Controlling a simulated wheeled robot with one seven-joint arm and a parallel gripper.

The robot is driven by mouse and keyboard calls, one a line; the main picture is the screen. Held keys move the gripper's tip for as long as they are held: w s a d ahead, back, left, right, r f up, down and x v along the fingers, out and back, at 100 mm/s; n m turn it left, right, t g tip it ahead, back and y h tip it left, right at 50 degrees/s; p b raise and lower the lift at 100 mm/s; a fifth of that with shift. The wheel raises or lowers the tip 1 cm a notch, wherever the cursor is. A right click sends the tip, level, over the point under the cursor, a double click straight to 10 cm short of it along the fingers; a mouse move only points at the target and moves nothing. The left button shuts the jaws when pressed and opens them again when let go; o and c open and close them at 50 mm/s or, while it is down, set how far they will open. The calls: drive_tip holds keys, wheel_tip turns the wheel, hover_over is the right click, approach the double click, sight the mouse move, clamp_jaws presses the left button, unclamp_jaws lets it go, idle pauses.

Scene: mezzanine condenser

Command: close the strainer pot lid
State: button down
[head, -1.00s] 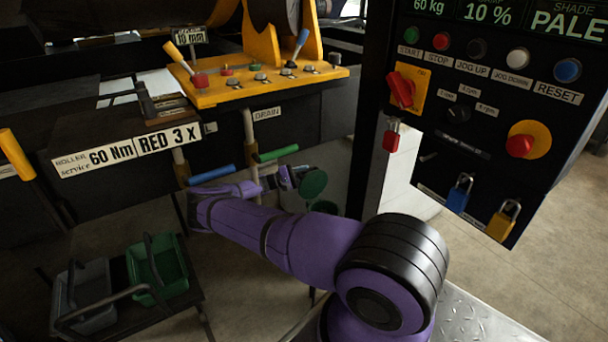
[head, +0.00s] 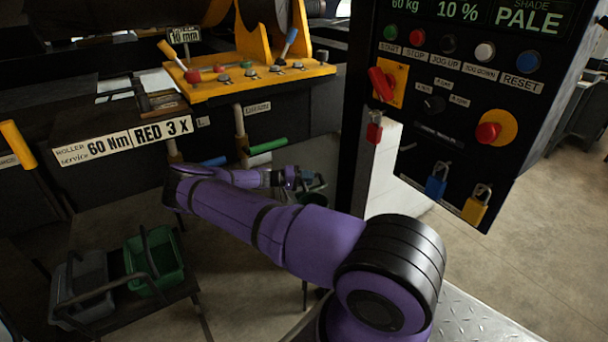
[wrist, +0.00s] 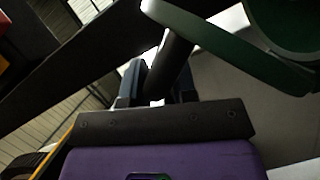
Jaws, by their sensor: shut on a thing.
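The strainer pot (wrist: 292,22) is a round green vessel at the upper right of the wrist view, cut off by the frame edge. In the head view its dark green top (head: 313,198) shows partly behind my arm. The lid (wrist: 228,48) is a green disc with a pale edge, tilted beside the pot's rim rather than flat on it. A dark handle (wrist: 176,62) runs from the lid down between my fingers. My gripper (wrist: 160,85) is shut on this handle. In the head view my gripper (head: 292,178) is small, and its grip is hard to see.
A black control panel (head: 440,130) with buttons and padlocks stands right of the arm. A cart with green (head: 155,262) and grey (head: 82,285) baskets stands at lower left.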

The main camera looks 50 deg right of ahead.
drive_tip(key=s+f+m, duration=0.1)
drive_tip(key=s+f+m+t, duration=0.1)
drive_tip(key=s+m, duration=0.1)
drive_tip(key=s+a+f+m+t, duration=0.1)
drive_tip(key=s, duration=0.1)
drive_tip(key=shift+a+f+y, duration=0.1)
drive_tip(key=shift+f+y, duration=0.2)
drive_tip(key=shift+f, duration=0.1)
drive_tip(key=shift+s+a+f+m+t, duration=0.15)
drive_tip(key=shift+s+f, duration=0.15)
drive_tip(key=shift+f, duration=0.2)
drive_tip(key=shift+s+f+m+t, duration=0.15)
drive_tip(key=shift+s+f, duration=0.15)
drive_tip(key=shift+f, duration=0.15)
drive_tip(key=shift+s+f, duration=0.1)
drive_tip(key=c, duration=1.1)
unclamp_jaws()
drive_tip(key=shift+o, duration=0.2)
